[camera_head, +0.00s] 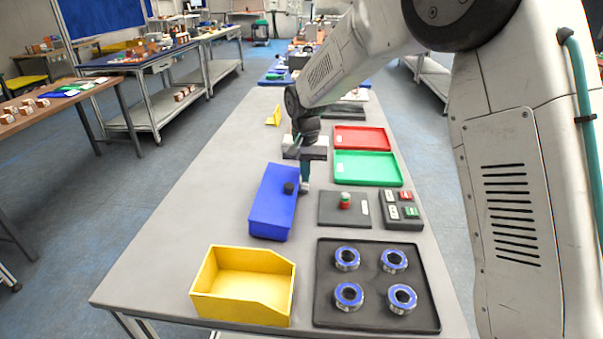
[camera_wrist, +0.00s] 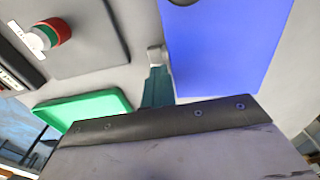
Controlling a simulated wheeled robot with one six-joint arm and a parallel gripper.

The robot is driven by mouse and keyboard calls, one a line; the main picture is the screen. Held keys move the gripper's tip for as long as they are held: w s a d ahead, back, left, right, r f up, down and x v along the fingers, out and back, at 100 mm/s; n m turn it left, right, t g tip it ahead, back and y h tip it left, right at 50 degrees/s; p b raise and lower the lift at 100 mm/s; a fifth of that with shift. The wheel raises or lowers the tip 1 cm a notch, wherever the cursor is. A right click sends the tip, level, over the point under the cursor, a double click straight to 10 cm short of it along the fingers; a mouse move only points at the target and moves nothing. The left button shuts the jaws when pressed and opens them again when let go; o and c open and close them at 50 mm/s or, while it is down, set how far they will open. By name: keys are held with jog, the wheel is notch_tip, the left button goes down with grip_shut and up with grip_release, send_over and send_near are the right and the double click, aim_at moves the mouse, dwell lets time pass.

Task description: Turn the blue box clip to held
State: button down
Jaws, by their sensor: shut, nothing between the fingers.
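The blue box (camera_head: 270,212) stands on the grey bench left of centre, and its flat blue face also fills the upper right of the wrist view (camera_wrist: 225,50). A dark round clip (camera_head: 289,188) sits on the box near its right edge. In the wrist view only part of a dark round piece shows at the top edge, on the blue face. My gripper (camera_head: 305,187) points down just right of the clip, at the box's right edge. Its fingers (camera_wrist: 156,55) are shut and empty. I cannot tell whether they touch the clip or the box.
A yellow bin (camera_head: 213,300) and a black tray (camera_head: 375,318) with several blue-rimmed rings stand nearer. Right of my gripper are a plate with a red-green button (camera_head: 345,201), a switch panel (camera_head: 402,222), and green (camera_head: 372,167) and red trays (camera_head: 362,138). Bench left of the box is clear.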

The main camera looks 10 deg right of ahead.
jog(key=shift+w+f, duration=0.25)
jog(key=shift+f, duration=0.1)
dwell(0.3)
jog(key=shift+w+f, duration=0.1)
jog(key=shift+s+a+f, duration=0.1)
jog(key=shift+s+f, duration=0.05)
jog(key=shift+s, duration=0.3)
jog(key=shift+s+a+f, duration=0.1)
jog(key=shift+s+f, duration=0.05)
jog(key=shift+s, duration=0.3)
notch_tip(320, 180, up, 15)
jog(key=w, duration=0.3)
jog(key=s+d+n, duration=0.1)
jog(key=s+d, duration=0.4)
jog(key=s, duration=0.9)
jog(key=s+d, duration=0.5)
jog(key=s, duration=0.9)
jog(key=s+d+n, duration=0.1)
jog(key=s+d, duration=0.5)
jog(key=s, duration=0.7)
jog(key=shift+s+r+n+t, duration=0.2)
jog(key=shift+s+n+t, duration=0.1)
jog(key=shift+s+t, duration=0.1)
